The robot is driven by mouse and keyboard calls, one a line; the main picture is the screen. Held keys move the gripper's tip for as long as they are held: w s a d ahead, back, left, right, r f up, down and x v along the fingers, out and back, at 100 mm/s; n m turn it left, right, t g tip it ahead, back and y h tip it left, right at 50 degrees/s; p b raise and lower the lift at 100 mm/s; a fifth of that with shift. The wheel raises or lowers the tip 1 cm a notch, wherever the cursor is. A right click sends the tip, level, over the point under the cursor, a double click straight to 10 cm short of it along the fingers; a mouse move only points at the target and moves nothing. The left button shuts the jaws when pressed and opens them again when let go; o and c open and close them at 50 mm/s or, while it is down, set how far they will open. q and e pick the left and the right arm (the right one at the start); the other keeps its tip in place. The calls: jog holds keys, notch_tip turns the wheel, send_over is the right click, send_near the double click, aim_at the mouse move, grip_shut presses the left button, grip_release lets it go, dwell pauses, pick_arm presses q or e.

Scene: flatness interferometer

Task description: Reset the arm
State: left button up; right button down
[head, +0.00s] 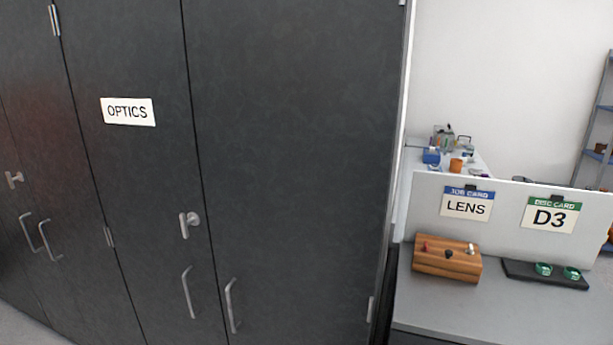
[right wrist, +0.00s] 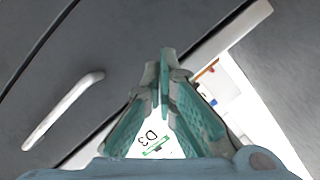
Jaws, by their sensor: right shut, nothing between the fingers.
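My right gripper (right wrist: 164,60) shows in the right wrist view with its teal-padded fingers. Its fingertips meet and nothing is held between them. It points toward the dark cabinet front, and a pale bar handle (right wrist: 62,108) lies to the left of the fingers, apart from them. Part of the D3 disc card (right wrist: 153,137) shows between the finger linkages. Neither gripper shows in the head view, and my left gripper is in neither view.
The tall dark cabinet (head: 295,130) labelled OPTICS (head: 128,112) fills the left and middle, doors closed. At right, a grey counter (head: 480,310) holds a wooden block (head: 446,265) and a black tray (head: 523,273) with two green-rimmed pieces. LENS (head: 466,206) and D3 cards hang on the partition behind.

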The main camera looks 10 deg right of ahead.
jog(key=s+a+f+n+g+y, duration=0.2)
jog(key=s+a+f+n+g, duration=0.25)
jog(key=s+f, duration=0.7)
jog(key=s+a+f+n+g+y, duration=0.1)
jog(key=s+a+f+n+g, duration=0.4)
jog(key=s+f, duration=0.6)
jog(key=s+a+f+n+g, duration=0.1)
jog(key=s+a+f, duration=0.2)
jog(key=s+a, duration=0.2)
jog(key=s+a+f+n+g+y, duration=0.1)
jog(key=s+a, duration=0.5)
jog(key=s, duration=0.6)
notch_tip(320, 180, down, 2)
jog(key=shift+a+f+n+g, duration=0.15)
jog(key=shift+a+n+g, duration=0.1)
jog(key=shift+n+g, duration=0.4)
